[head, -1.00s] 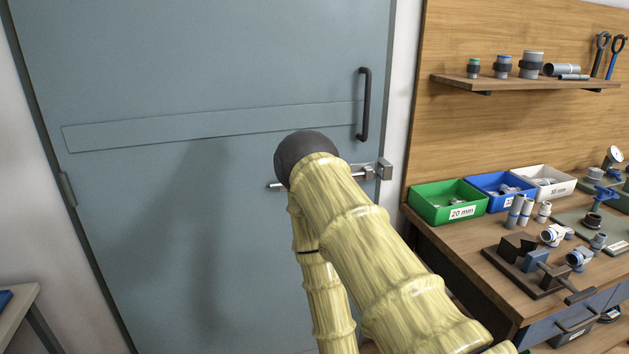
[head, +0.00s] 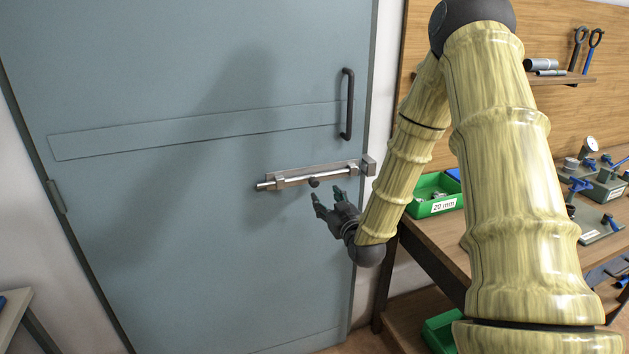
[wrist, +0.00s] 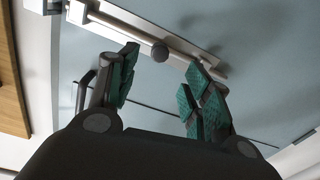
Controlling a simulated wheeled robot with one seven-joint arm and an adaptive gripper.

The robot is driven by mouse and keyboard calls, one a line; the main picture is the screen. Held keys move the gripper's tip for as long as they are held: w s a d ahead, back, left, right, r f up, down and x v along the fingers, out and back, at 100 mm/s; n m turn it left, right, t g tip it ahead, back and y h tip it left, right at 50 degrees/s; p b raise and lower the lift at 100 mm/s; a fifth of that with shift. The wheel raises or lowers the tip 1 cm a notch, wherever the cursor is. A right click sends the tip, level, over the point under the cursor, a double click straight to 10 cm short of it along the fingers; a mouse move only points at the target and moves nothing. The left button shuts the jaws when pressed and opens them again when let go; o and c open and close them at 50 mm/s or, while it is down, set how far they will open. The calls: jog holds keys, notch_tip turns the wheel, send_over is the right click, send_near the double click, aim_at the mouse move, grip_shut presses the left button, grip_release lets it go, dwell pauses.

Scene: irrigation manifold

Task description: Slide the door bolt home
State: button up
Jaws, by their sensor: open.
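The silver door bolt (head: 300,179) lies across its plate on the grey-blue door (head: 200,240), below the black handle. Its dark round knob (head: 314,182) sticks out near the middle of the rod; the knob also shows in the wrist view (wrist: 159,53). The keeper (head: 368,165) is on the frame at the right. Whether the rod's tip is inside the keeper, I cannot tell. My gripper (head: 328,196) is open and empty, just below the knob. In the wrist view its green-padded fingers (wrist: 158,84) stand either side of the knob, apart from it.
A black pull handle (head: 347,104) stands out from the door above the bolt. The workbench at right holds a green bin (head: 435,194) and fittings, close to my arm. The door's left and lower parts are clear.

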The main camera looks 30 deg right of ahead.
aim_at(316, 184)
jog(key=p+x, duration=0.3)
jog(key=x, duration=0.7)
jog(key=shift+w+r, duration=0.1)
jog(key=shift+w, duration=0.3)
grip_shut()
